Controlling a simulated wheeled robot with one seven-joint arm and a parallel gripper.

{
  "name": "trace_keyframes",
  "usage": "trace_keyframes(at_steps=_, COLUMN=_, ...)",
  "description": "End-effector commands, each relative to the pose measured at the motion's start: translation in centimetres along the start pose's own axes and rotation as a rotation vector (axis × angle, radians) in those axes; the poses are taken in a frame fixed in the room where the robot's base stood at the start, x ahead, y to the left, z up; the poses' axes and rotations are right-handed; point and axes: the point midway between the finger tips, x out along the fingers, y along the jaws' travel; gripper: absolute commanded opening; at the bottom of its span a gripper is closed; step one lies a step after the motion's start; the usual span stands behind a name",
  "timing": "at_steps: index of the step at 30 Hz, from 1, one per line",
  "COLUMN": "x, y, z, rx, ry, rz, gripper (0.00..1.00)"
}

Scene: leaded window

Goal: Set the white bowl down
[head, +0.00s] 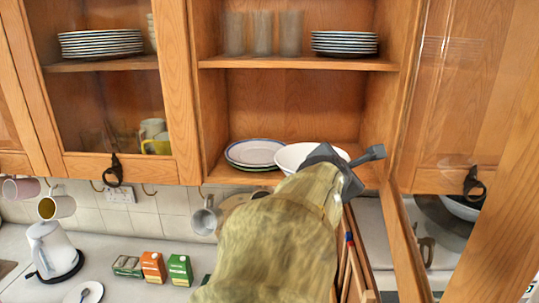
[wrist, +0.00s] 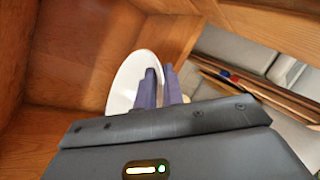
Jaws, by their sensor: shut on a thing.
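The white bowl (head: 297,157) is at the lower shelf of the open wall cabinet, right of a stack of plates. My gripper (head: 338,163) is at the bowl's right side and partly covers it in the head view. In the wrist view the bowl (wrist: 124,82) looks tilted on edge, and the dark fingers of my gripper (wrist: 160,72) are shut on its rim. I cannot tell whether the bowl's base touches the shelf. My arm hides the shelf edge below it.
Rimmed plates (head: 255,153) are stacked close to the bowl's left. The upper shelf (head: 290,63) holds glasses (head: 262,34) and more plates (head: 345,43). The open cabinet door (head: 480,110) stands on the right. A kettle (head: 52,250) and small boxes (head: 153,267) are on the counter below.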

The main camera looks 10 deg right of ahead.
Motion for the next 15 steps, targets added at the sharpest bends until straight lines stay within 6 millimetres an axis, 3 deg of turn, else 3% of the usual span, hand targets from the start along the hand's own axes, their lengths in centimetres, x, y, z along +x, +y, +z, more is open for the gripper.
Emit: trace_keyframes(at_steps=15, x=4.6, y=1.0, z=1.5, rx=0.005, ry=-0.003, rz=0.0, gripper=0.0)
